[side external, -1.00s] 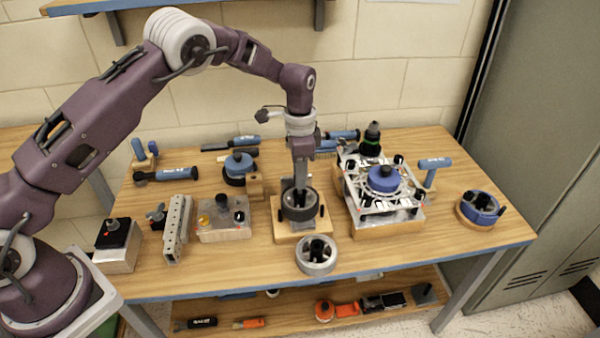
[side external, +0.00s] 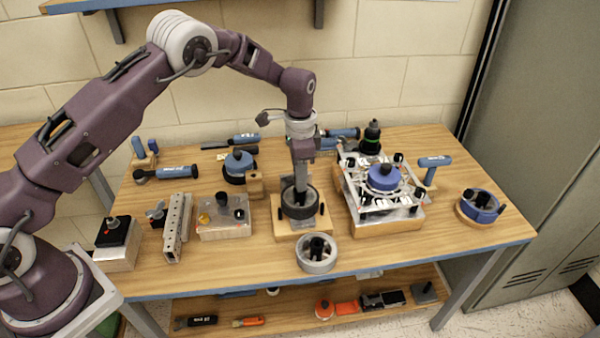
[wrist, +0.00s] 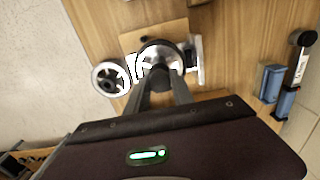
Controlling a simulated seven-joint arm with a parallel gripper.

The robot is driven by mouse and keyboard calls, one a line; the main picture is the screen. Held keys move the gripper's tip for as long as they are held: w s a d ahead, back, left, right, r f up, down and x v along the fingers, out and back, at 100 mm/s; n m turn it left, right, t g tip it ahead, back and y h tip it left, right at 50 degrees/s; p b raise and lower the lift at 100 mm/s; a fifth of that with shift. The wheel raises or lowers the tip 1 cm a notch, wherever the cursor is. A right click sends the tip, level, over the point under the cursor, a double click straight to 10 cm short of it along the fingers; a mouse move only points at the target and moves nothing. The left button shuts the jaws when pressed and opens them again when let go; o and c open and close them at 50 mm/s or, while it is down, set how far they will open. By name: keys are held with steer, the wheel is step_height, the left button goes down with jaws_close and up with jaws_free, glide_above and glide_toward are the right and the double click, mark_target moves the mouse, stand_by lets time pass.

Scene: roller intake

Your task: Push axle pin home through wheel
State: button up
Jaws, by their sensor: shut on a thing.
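A dark-rimmed wheel (side external: 313,210) lies flat on a wooden fixture block (side external: 285,231) at the middle of the bench. In the wrist view the wheel (wrist: 150,50) shows a bright spoked face. My gripper (side external: 300,190) points down over the wheel's centre, its fingertips inside the rim outline. In the wrist view my gripper (wrist: 160,82) has its fingers converging on a small dark piece, which looks like the axle pin (wrist: 160,74). The fingers hide most of the pin, so I cannot tell how deep it sits in the hub.
A loose grey wheel (side external: 317,265) with a black hub lies just in front of the fixture. A metal frame fixture with a blue knob (side external: 384,177) stands close on the right. A metal-topped block (side external: 224,226) stands on the left.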

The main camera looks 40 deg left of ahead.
steer(key=shift+f, duration=0.6)
steer(key=o, duration=1)
steer(key=shift+o, duration=0.2)
step_height(320, 180, up, 7)
steer(key=shift+f, duration=0.1)
steer(key=s+a+r+n+t, duration=0.1)
steer(key=s+r+n, duration=0.1)
steer(key=s+r, duration=0.5)
steer(key=s+a+r+n+t, duration=0.15)
steer(key=s+r, duration=0.25)
steer(key=r, duration=0.7)
steer(key=s+r+n+t, duration=0.1)
steer(key=s+r+n, duration=0.35)
steer(key=s, duration=0.75)
steer(key=s+a+f+n+t, duration=0.1)
steer(key=s+f+t, duration=0.1)
steer(key=s, duration=1.1)
steer(key=shift+s+a, duration=0.2)
steer(key=shift+s, duration=0.1)
